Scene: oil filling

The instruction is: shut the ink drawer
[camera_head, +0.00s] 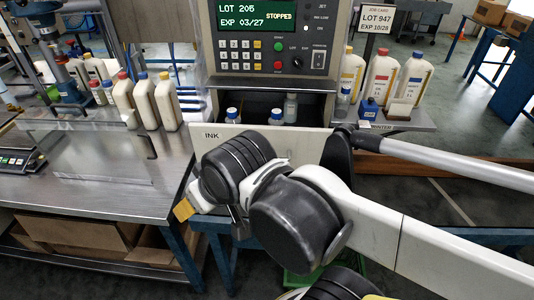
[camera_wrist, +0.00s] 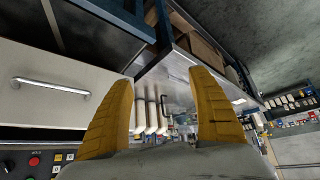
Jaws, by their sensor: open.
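The ink drawer (camera_head: 297,148), with a white front marked INK, stands pulled out below the printer's control panel. Small bottles with blue caps (camera_head: 276,116) show inside it. My arm crosses in front and hides much of the drawer front's lower part and its handle in the head view. In the wrist view the white drawer front (camera_wrist: 30,103) with its metal bar handle (camera_wrist: 50,87) is at the left, outside my fingers. My gripper (camera_wrist: 160,78) is open, with nothing between its yellow fingers. In the head view a yellow fingertip (camera_head: 184,210) shows left of the drawer front.
The printer (camera_head: 275,40) has a lit screen reading STOPPED. A steel bench (camera_head: 110,190) with several bottles (camera_head: 144,98) and a clear guard stands at the left. A side shelf (camera_head: 400,124) with more bottles is at the right.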

